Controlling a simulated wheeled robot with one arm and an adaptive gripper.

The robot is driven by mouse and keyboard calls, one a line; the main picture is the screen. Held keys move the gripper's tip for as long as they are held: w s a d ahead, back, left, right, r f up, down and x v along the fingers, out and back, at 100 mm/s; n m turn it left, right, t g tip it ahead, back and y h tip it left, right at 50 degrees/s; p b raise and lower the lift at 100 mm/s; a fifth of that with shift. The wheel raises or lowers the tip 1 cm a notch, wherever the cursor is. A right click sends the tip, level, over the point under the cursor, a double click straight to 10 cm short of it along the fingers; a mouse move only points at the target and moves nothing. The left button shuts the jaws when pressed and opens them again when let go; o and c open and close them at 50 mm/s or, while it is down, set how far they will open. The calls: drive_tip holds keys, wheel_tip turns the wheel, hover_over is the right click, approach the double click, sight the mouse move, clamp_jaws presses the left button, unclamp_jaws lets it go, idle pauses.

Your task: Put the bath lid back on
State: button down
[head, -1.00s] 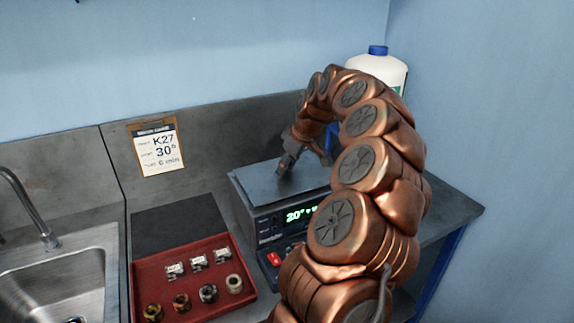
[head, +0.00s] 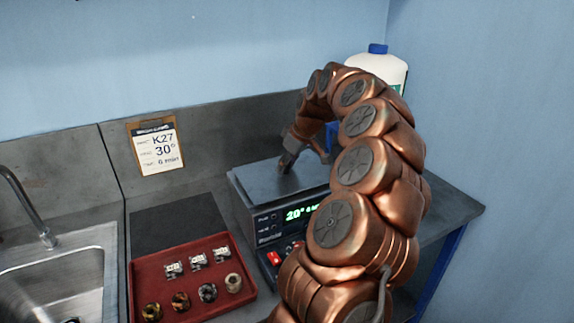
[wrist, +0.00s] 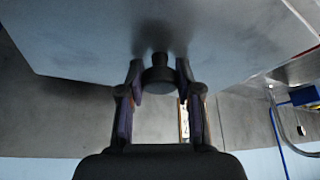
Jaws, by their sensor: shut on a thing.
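The bath (head: 262,226) is a grey box with a lit green display and a red switch, right of the middle of the bench. Its flat grey lid (head: 258,185) lies over its top, looking level in the head view; whether it is fully seated I cannot tell. In the wrist view the lid (wrist: 90,45) fills the upper part, with a dark round knob (wrist: 160,75) on it. My gripper (head: 287,168) is at the lid's top. In the wrist view my gripper (wrist: 158,88) is shut on the knob, one finger on each side. My arm hides the bath's right side.
A red tray (head: 140,279) with several small pieces stands left of the bath, beside a sink (head: 85,270). A dark mat (head: 175,222) lies behind the tray. A white bottle with a blue cap (head: 378,68) stands behind my arm. A note (head: 156,150) is on the backsplash.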

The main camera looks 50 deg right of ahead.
drive_tip(key=shift+f+b, duration=0.55)
drive_tip(key=shift+f, duration=0.05)
idle(1.1)
drive_tip(key=c, duration=0.7)
unclamp_jaws()
drive_tip(key=o, duration=0.5)
drive_tip(key=shift+r, duration=0.1)
drive_tip(key=shift+r+p, duration=0.85)
drive_tip(key=shift+r, duration=2.55)
drive_tip(key=shift+a, duration=0.1)
